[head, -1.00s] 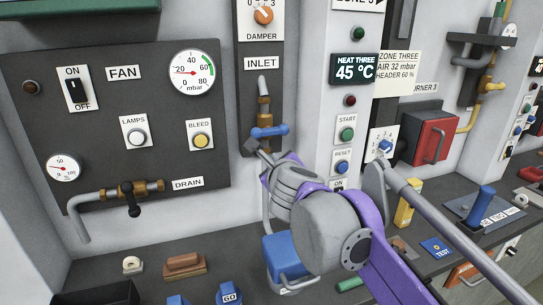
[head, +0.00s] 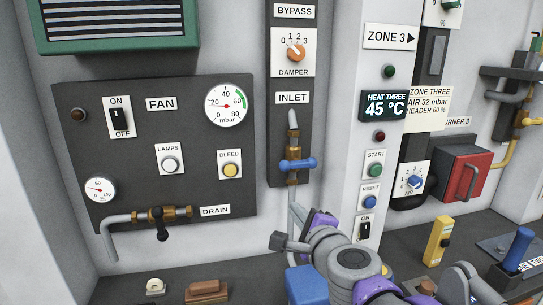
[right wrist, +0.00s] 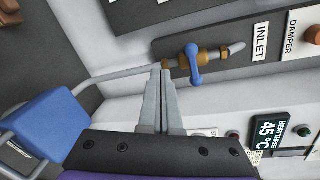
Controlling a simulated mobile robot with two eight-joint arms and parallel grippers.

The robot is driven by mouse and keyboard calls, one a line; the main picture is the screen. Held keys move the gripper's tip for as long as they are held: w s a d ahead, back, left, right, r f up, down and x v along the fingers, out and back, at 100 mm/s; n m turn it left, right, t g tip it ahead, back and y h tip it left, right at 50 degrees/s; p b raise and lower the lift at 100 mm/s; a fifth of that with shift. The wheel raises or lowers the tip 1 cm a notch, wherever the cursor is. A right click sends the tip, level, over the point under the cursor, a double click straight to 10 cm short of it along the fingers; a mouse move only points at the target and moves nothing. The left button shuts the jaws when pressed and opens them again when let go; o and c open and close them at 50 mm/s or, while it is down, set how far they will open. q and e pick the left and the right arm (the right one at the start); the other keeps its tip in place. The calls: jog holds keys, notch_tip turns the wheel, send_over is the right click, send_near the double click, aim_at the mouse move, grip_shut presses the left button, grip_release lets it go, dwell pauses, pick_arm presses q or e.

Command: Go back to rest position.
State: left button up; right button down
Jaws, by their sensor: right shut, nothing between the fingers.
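My right gripper (head: 287,243) is shut and empty. In the head view it is low in the picture, below the blue inlet valve handle (head: 297,164) and apart from it. In the right wrist view the shut fingers (right wrist: 160,100) point toward the pipe, and the blue inlet handle (right wrist: 193,64) lies just beyond and to the right of the tips. The handle lies crosswise to its upright pipe in the head view. My left gripper is out of view.
The fan panel (head: 130,130) is on the left wall. A blue box (head: 303,284) stands on the counter beside my right arm; it also shows in the right wrist view (right wrist: 50,125).

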jog(key=s+f+n+g+y+p, duration=0.1)
jog(key=s+f+n+g+p, duration=0.35)
jog(key=s+f+n, duration=1)
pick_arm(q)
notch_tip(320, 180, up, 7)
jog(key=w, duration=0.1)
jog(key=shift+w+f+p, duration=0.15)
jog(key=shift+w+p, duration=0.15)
pick_arm(e)
jog(key=s+d+f+n+g+h, duration=0.2)
jog(key=s+d+f, duration=0.3)
jog(key=f, duration=0.2)
jog(key=s+d+f+n+g+h, duration=0.2)
jog(key=s+d+f+n+g, duration=0.1)
jog(key=s+d+f, duration=0.2)
notch_tip(320, 180, down, 2)
jog(key=shift+s+d+f+g, duration=0.15)
jog(key=shift+s+d+g, duration=0.1)
jog(key=shift+s+g, duration=0.1)
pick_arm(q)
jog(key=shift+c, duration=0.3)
pick_arm(e)
jog(key=shift+n, duration=0.25)
